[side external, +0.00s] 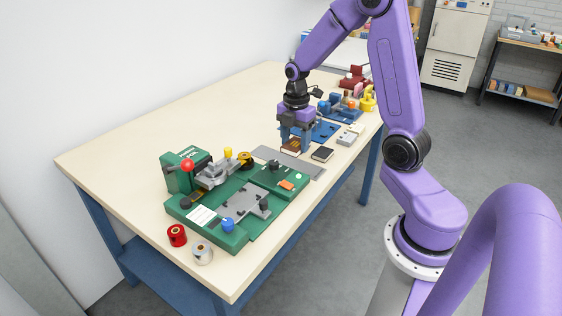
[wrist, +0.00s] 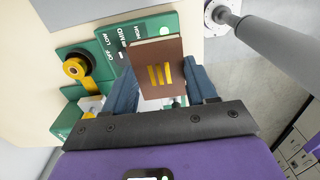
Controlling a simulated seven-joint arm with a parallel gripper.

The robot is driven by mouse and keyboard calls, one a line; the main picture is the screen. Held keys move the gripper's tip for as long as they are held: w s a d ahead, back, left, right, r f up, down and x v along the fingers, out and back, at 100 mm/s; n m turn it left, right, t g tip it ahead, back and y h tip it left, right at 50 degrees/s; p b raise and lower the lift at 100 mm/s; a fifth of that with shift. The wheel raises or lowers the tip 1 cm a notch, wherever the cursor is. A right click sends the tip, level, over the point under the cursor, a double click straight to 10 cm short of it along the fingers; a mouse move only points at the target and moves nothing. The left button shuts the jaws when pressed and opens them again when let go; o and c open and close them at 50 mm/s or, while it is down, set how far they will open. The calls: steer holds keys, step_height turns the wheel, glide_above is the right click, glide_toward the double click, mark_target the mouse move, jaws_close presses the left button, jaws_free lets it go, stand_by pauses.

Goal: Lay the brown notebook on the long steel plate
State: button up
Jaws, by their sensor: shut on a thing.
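The brown notebook (side external: 290,148) is held in my gripper (side external: 295,145) near the far edge of the long steel plate (side external: 299,166). In the wrist view the notebook (wrist: 146,56) shows its brown cover with yellow bars, between the two blue fingers of my gripper (wrist: 163,92). The fingers are shut on it. The plate is a flat grey strip lying on the table. The notebook looks slightly above table height, but its exact gap to the plate cannot be told. A grey surface at the wrist view's top edge may be the plate.
A green machine (side external: 183,207) with knobs stands left of the plate. A black notebook (side external: 322,153) lies beside the plate's right side. A blue mat (side external: 324,131) is behind my gripper. The table's back left is clear.

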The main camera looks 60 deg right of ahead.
steer(key=shift+s+d+r, duration=0.2)
steer(key=shift+s+d, duration=0.85)
steer(key=shift+d, duration=0.2)
steer(key=shift+d+f, duration=0.1)
steer(key=shift+d, duration=0.2)
steer(key=w+d+f, duration=0.4)
steer(key=w, duration=0.4)
glide_above(282, 159)
steer(key=f, duration=0.5)
steer(key=shift+s+a, duration=0.2)
steer(key=shift+s, duration=0.15)
steer(key=shift+w+d+f, duration=0.1)
steer(key=shift+w+f, duration=0.05)
steer(key=shift+f, duration=0.8)
steer(key=shift+w+f, duration=0.1)
steer(key=shift+f, duration=0.8)
steer(key=shift+f, duration=0.1)
steer(key=o, duration=1)
